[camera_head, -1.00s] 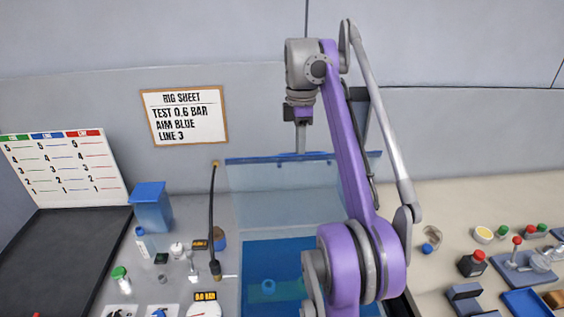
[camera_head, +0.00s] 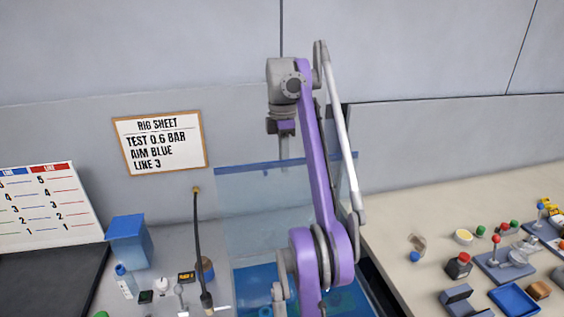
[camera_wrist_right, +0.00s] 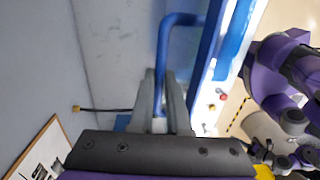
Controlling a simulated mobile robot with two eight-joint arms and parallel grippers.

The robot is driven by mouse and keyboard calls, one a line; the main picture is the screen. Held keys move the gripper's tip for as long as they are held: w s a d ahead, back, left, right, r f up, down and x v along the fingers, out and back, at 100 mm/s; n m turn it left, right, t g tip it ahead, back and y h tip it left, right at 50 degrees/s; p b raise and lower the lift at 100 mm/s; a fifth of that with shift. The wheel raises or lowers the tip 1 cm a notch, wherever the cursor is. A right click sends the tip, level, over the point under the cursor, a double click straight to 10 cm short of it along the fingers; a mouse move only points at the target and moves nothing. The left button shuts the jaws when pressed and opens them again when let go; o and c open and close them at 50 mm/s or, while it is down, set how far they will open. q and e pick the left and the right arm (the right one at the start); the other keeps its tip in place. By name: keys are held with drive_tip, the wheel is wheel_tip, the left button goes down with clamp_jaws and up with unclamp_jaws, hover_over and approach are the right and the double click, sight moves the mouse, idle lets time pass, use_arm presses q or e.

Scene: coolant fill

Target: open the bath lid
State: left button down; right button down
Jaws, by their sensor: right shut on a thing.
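The bath lid (camera_head: 240,205) is a clear bluish panel with a blue top edge, standing raised and steep above the bath (camera_head: 250,278) at the back of the bench. Blue liquid shows in the bath, partly hidden behind my right arm. My right gripper (camera_head: 284,160) reaches down at the lid's top edge. In the right wrist view, the gripper (camera_wrist_right: 160,112) is shut on the blue bar handle (camera_wrist_right: 163,60) of the lid. The fingertips are partly hidden in the head view. My left gripper is not in view.
A dark hose (camera_head: 198,245) stands just left of the lid. A blue box (camera_head: 129,240) and small bottles are farther left. On the right bench are a black bottle with a red cap (camera_head: 459,265), a blue tray (camera_head: 514,300) and several small fittings. A rig sheet (camera_head: 160,143) hangs behind.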

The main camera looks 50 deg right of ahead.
drive_tip(key=c, duration=0.9)
unclamp_jaws()
drive_tip(key=shift+w+f, duration=0.1)
drive_tip(key=shift+a, duration=0.15)
